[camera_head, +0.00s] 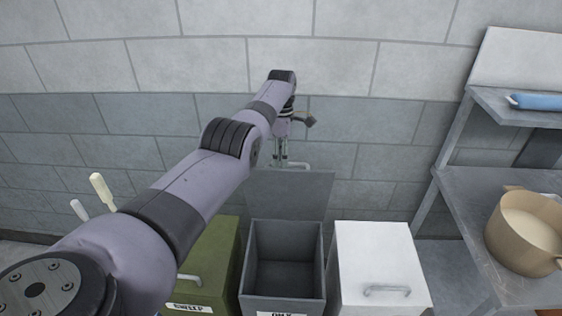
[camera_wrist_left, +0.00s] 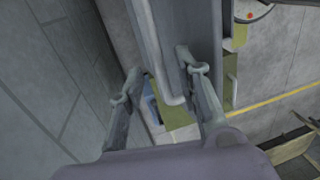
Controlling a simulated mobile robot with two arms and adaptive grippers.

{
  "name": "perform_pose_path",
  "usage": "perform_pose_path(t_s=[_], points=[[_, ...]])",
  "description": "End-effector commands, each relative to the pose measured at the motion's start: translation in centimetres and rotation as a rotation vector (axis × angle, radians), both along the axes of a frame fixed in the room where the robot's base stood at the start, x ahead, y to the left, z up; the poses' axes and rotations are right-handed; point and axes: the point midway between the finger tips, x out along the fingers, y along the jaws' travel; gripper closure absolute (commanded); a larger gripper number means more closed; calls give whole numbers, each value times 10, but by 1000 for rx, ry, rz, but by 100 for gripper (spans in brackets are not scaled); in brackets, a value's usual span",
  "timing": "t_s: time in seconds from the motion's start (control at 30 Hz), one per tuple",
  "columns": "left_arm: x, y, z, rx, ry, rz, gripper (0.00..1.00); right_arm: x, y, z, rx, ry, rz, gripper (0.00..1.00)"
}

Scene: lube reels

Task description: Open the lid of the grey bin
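The grey bin (camera_head: 284,262) stands between the green and white bins, and its inside shows from above. Its lid (camera_head: 290,193) is swung up and stands roughly upright at the back, near the wall. The lid's handle (camera_head: 291,166) is at the lid's upper edge. My left gripper (camera_head: 281,156) is at that handle. In the left wrist view, the fingers of the gripper (camera_wrist_left: 158,63) are spread, with the pale handle bar (camera_wrist_left: 157,58) between them and a gap on the left side. The right gripper is not in view.
The green bin (camera_head: 219,262) is on the left and the white bin (camera_head: 379,265) on the right, both with lids shut. A metal shelf (camera_head: 485,240) holding a tan pot (camera_head: 528,232) stands at the right. A block wall is close behind.

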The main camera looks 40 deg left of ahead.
Motion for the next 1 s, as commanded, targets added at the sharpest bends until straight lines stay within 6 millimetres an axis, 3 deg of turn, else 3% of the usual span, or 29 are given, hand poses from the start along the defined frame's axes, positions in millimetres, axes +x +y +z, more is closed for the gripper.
perform_pose_path(t_s=[0.13, 0.37, 0.5, 1.0], points=[[0, 0, 17, 2, -5, 0, 69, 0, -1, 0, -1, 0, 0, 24], [-1, -1, 69, 1, -6, -1, 69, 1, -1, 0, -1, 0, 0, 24], [-2, -1, 84, 3, -3, 0, 69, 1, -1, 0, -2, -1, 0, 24], [-2, -2, 92, 0, -1, -1, 69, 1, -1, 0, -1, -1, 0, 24]])
